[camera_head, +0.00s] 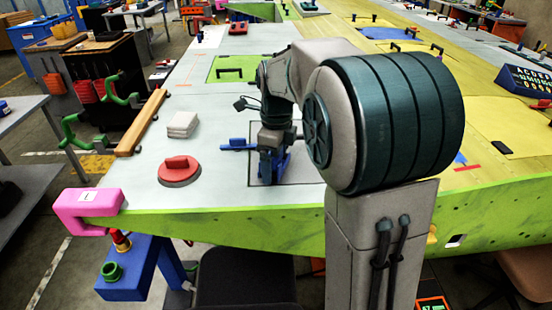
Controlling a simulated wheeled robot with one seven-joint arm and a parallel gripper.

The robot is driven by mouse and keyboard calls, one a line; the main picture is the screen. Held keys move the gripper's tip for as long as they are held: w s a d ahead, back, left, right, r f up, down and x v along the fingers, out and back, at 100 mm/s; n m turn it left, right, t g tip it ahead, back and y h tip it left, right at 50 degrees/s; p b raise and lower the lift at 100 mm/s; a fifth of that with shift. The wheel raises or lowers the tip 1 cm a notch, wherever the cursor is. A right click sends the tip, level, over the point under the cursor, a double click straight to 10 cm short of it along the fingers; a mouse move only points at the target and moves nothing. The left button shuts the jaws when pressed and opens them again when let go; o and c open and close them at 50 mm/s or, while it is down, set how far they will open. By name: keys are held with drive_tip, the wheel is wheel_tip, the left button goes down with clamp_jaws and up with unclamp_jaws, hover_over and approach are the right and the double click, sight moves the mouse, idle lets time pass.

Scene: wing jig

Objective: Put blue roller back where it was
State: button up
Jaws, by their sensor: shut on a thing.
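My gripper (273,150) points down over the wing surface at the front middle, partly hidden by my own arm. It is shut on a blue thing (238,146) that looks like the blue roller. One blue bar of it sticks out to the left of the jaws, and more blue shows below them. It is over a dark-outlined rectangle (257,181) on the pale wing skin. I cannot tell whether the roller touches the surface.
A red round suction-like tool (179,171) and a pale stacked block (183,124) lie left of my gripper. A green panel with a black handle (230,72) lies behind. A pink clamp (88,207) grips the wing's front left corner. Pale surface between them is free.

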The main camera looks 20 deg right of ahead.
drive_tip(key=shift+f, duration=0.2)
drive_tip(key=o, duration=0.7)
drive_tip(key=shift+r, duration=0.1)
